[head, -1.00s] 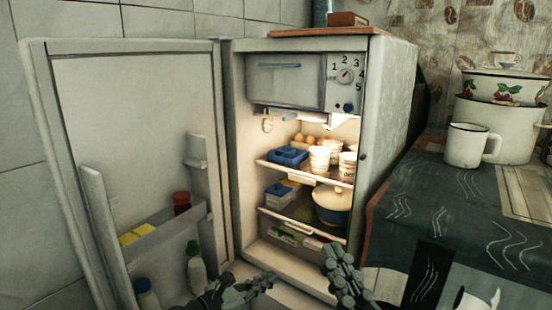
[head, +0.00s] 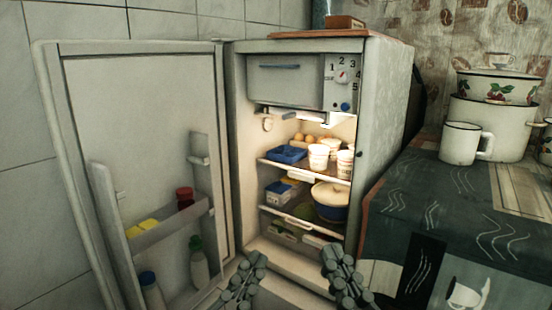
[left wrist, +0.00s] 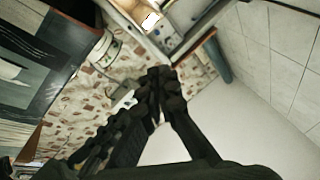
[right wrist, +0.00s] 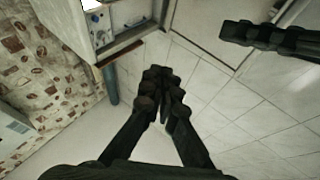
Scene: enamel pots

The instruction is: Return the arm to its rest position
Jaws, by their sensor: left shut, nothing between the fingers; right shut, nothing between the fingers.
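My left gripper (head: 255,262) is shut and empty, low in the head view in front of the open fridge. It also shows in the left wrist view (left wrist: 157,78), with its fingertips together. My right gripper (head: 333,254) is shut and empty at the lower middle of the head view, to the right of the left one. It also shows in the right wrist view (right wrist: 157,76), fingertips together. Both grippers are apart from each other and point upward in the head view. The lower arms are cut off by the picture's bottom edge.
The fridge (head: 388,120) stands open, its door (head: 140,130) swung left. Its shelves hold eggs, cups (head: 318,157), blue boxes and a lidded blue pot (head: 330,203). At right, a dark-clothed table (head: 410,215) carries a white mug (head: 460,144) and enamel pots (head: 490,118).

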